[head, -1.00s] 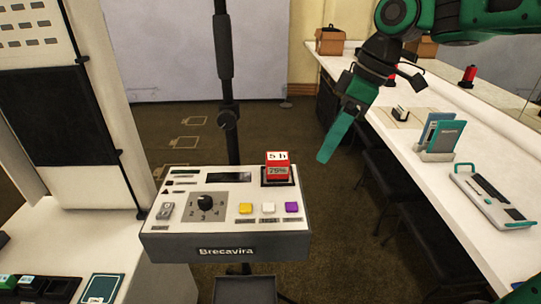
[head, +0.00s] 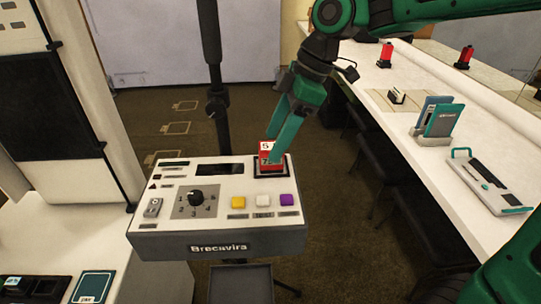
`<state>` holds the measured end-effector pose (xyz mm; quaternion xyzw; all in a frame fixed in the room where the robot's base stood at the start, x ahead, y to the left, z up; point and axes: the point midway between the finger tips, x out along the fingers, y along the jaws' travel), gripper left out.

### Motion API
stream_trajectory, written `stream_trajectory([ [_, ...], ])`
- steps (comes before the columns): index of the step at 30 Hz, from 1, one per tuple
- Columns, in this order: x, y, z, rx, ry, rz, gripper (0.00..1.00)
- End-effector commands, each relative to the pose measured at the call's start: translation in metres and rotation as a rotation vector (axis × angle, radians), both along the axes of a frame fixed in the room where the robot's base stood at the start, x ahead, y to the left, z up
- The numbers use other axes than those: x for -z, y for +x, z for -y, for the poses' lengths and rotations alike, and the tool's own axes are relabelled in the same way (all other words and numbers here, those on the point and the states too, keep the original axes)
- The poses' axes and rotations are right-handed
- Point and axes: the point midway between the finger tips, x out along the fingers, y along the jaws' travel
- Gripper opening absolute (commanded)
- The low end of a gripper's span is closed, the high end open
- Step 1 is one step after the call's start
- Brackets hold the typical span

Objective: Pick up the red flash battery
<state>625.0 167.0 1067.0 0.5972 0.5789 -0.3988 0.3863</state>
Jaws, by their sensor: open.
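The red flash battery (head: 266,162) stands in a dark socket at the back right of the white control box (head: 215,205). It has a white label on top and is partly hidden by a green finger. My gripper (head: 276,150) is open and comes down from the upper right. Its green fingers are at the battery, one overlapping the battery's right side in the head view. I cannot tell whether the fingers touch it.
A black pole (head: 215,100) rises behind the box. A white counter (head: 440,90) on the right holds a teal holder (head: 440,120), a grey device (head: 487,181) and red items. A white cabinet stands at left.

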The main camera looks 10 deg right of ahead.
Motion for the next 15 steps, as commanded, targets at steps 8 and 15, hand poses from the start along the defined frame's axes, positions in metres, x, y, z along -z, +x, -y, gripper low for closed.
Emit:
stream_trajectory([
  [8, 0.036, 0.000, -0.010, 0.000, -0.001, -0.002, 0.59],
  [15, 0.042, 0.001, -0.013, 0.000, -0.001, -0.001, 0.59],
])
